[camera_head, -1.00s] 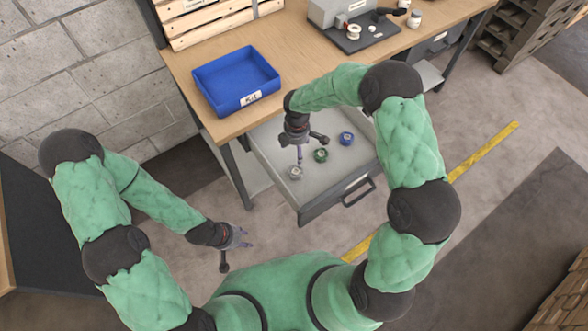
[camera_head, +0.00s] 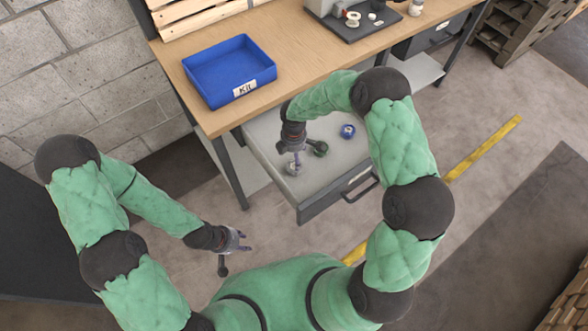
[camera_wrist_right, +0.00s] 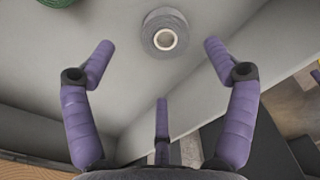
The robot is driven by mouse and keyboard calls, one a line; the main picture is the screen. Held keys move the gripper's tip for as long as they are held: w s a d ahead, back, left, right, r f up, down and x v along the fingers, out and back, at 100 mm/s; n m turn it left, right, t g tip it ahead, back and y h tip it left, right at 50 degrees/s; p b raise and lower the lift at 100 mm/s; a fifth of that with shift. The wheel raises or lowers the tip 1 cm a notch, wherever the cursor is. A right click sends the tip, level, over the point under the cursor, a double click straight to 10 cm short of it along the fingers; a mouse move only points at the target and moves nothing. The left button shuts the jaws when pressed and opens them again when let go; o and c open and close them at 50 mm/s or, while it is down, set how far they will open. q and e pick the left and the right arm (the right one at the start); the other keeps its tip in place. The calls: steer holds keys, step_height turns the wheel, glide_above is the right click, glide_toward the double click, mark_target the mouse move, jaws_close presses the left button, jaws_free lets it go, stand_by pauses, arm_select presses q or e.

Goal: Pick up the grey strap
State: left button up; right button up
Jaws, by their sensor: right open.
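The grey strap (camera_head: 293,168) is a small coiled roll on the floor of the open drawer (camera_head: 345,190), near its front left corner. In the right wrist view the grey strap (camera_wrist_right: 165,36) lies beyond the fingertips, a little right of centre, with a pale core. My right gripper (camera_head: 298,161) is above it inside the drawer and partly covers it. In the right wrist view my right gripper (camera_wrist_right: 160,65) has its purple fingers spread and empty. My left gripper (camera_head: 240,242) hangs over the floor left of the drawer, its fingers apart, holding nothing visible.
A green roll (camera_head: 320,149) and a blue roll (camera_head: 347,131) lie in the drawer behind the grey strap. A blue bin labelled Kit (camera_head: 262,89) stands on the wooden workbench (camera_head: 310,75). The drawer walls stand close to the grey strap.

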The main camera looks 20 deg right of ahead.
mark_target(290, 170)
steer(key=shift+f, duration=0.9)
steer(key=f+b, duration=0.2)
steer(key=f, duration=0.1)
steer(key=f+b, duration=0.1)
steer(key=f, duration=0.1)
steer(key=shift+s, duration=0.4)
steer(key=c, duration=1.4)
